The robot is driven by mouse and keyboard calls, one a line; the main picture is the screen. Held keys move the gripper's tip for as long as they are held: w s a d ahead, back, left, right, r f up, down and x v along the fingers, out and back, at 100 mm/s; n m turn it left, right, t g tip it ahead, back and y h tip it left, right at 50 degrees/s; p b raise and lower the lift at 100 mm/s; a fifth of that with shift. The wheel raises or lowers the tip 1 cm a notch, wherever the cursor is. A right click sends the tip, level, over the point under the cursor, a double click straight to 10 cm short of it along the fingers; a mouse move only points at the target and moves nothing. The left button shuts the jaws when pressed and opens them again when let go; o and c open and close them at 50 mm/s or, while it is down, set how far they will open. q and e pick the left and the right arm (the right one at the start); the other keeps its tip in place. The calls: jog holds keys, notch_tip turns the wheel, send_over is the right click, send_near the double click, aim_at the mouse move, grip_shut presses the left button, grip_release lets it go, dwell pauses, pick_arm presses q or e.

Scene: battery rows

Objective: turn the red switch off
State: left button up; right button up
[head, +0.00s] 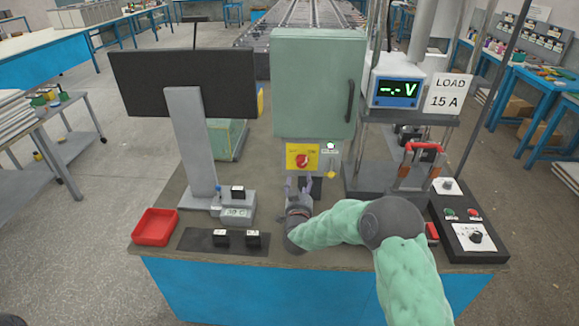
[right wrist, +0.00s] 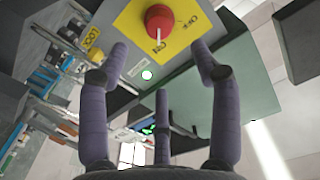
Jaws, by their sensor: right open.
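The red switch (head: 302,160) is a round knob on a yellow plate (head: 290,150), low on the front of the grey-green cabinet (head: 318,80). In the right wrist view the knob (right wrist: 159,17) shows a white mark pointing toward the lettering that looks like ON; the OFF lettering is to its right. My right gripper (head: 298,186) is just below and in front of the plate, its fingers pointing at it. In the right wrist view its fingers (right wrist: 160,55) are spread, empty and apart from the knob. My left gripper is not in view.
A monitor (head: 185,82) stands left. A red tray (head: 155,227), black mat (head: 190,239) with batteries, and a control box (head: 475,240) are on the table. A meter stand (head: 398,88) is right.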

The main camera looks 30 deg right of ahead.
aim_at(302, 165)
jog(key=b+x, duration=0.2)
jog(key=x, duration=0.6)
jog(key=shift+w+f, duration=0.1)
jog(key=shift+f, duration=0.1)
jog(key=shift+x, duration=0.85)
jog(key=shift+r, duration=0.1)
jog(key=c, duration=1.1)
